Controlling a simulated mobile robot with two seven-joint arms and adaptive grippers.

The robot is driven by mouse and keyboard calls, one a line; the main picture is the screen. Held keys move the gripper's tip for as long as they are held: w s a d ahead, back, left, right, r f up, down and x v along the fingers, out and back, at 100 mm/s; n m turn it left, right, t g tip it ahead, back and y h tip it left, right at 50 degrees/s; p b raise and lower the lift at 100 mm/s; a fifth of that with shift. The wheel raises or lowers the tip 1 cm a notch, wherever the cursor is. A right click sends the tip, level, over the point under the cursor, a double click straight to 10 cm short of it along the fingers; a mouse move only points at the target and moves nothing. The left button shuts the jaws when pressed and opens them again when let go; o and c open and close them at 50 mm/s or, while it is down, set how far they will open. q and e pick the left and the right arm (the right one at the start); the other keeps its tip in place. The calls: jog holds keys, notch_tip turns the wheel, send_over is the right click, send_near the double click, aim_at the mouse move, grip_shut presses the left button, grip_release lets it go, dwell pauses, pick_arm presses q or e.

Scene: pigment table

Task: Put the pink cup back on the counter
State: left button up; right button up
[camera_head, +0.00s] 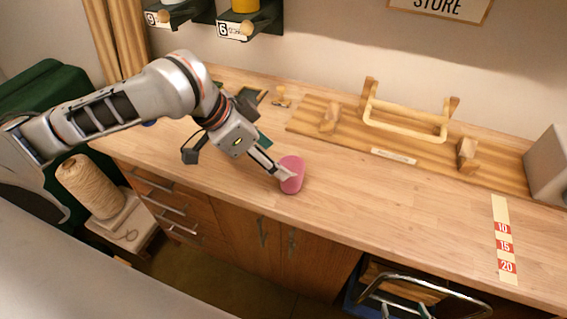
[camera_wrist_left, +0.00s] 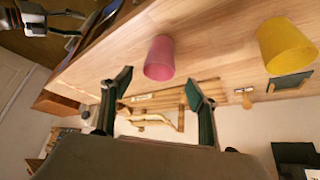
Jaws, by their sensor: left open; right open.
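The pink cup (camera_head: 292,181) appears to stand upright on the wooden counter (camera_head: 350,210), not far from its front edge. My left gripper (camera_head: 276,168) reaches down to it from the upper left, and a fingertip overlaps the cup in the head view. In the left wrist view the pink cup (camera_wrist_left: 159,58) shows just beyond the two spread fingers of my left gripper (camera_wrist_left: 163,82), which is open; whether a finger touches it I cannot tell. My right gripper (camera_wrist_left: 32,18) seems to show small in the top left corner of the left wrist view.
A yellow cup (camera_wrist_left: 287,45) shows on the counter in the left wrist view. A wooden rack (camera_head: 405,122) stands along the back. A grey box (camera_head: 548,165) and a numbered strip (camera_head: 503,240) are at the right. The counter right of the pink cup is clear.

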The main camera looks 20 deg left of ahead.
pick_arm(q)
jog(key=v, duration=0.3)
jog(key=shift+s+r, duration=0.1)
jog(key=shift+r, duration=0.05)
jog(key=shift+a, duration=0.1)
dwell(0.4)
